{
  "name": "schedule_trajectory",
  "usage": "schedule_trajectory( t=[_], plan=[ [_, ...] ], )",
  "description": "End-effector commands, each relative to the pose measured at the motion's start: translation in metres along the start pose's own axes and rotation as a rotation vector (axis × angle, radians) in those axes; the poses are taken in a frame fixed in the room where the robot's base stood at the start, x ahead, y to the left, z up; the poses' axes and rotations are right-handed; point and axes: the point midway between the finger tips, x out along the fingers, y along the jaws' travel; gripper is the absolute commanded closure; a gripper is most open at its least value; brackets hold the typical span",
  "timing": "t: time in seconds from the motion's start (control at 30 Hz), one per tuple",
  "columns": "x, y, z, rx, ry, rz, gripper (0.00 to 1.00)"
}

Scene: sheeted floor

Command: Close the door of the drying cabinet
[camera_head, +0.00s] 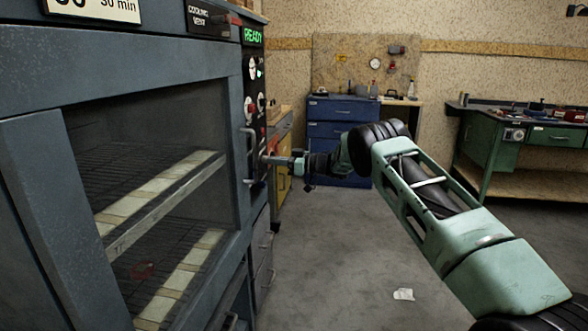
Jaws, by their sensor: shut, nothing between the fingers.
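The drying cabinet (30,55) fills the left side of the view. Its blue-grey door (234,150) has a large dark window, through which wire racks with pale strips show. A vertical bar handle (249,155) is on the door's right edge. I cannot tell from here whether the door sits flush with the frame. My gripper (268,159) is shut and empty, pointing left, with its tips close to the right of the handle. Whether the tips touch the handle or the door cannot be told.
A control panel (255,80) with a green READY display runs beside the door. A blue drawer unit (333,125) stands at the back, and a green workbench (535,140) at the right. A paper scrap (403,294) lies on the otherwise clear grey floor (340,250).

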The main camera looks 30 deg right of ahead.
Motion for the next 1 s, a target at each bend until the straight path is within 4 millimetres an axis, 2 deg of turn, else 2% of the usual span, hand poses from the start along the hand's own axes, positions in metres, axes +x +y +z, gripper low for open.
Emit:
schedule_trajectory(
  t=[0.6, 0.8, 1.0],
  plan=[
    [-0.087, 0.022, 0.002, 0.0, -0.004, 0.003, 1.0],
    [-0.1, 0.025, 0.002, 0.0, -0.004, 0.001, 1.0],
    [-0.096, 0.025, -0.004, -0.003, 0.0, 0.011, 1.0]
  ],
)
